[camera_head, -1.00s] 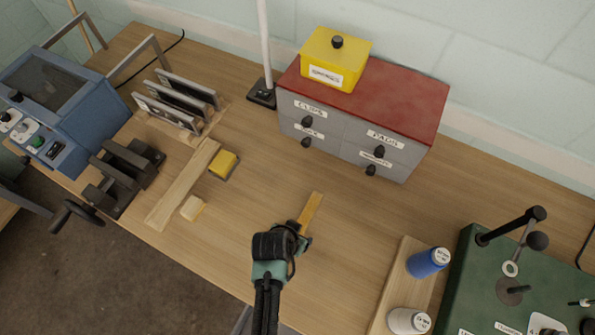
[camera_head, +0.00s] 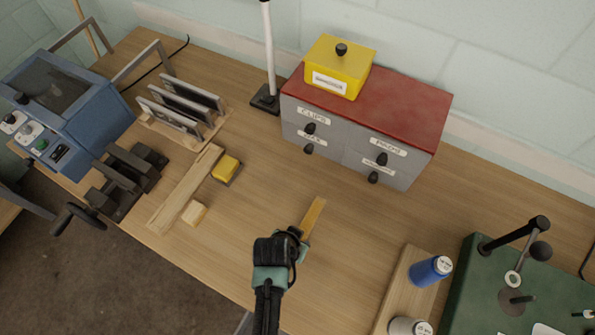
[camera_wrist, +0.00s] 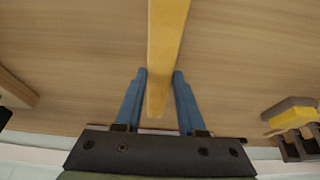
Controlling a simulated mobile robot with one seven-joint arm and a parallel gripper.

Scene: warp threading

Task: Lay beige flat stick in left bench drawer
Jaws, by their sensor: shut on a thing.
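The beige flat stick (camera_head: 314,215) points away from my gripper (camera_head: 303,238), over the middle of the wooden bench (camera_head: 265,200). In the wrist view the stick (camera_wrist: 165,50) runs between the two blue fingers of my gripper (camera_wrist: 160,95), which is shut on it. In the head view the stick is low over the bench or on it; I cannot tell which. A grey cabinet (camera_head: 340,143) with a red top has several labelled drawers with black knobs, all looking shut. I cannot make out a separate drawer in the bench itself.
A yellow box (camera_head: 340,68) sits on the cabinet. Left are a wooden strip (camera_head: 185,190), a yellow block (camera_head: 226,167), a rack (camera_head: 182,112) and a blue machine (camera_head: 65,95). Right are a blue spool (camera_head: 430,271) and a green board (camera_head: 470,290). Bench around the stick is clear.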

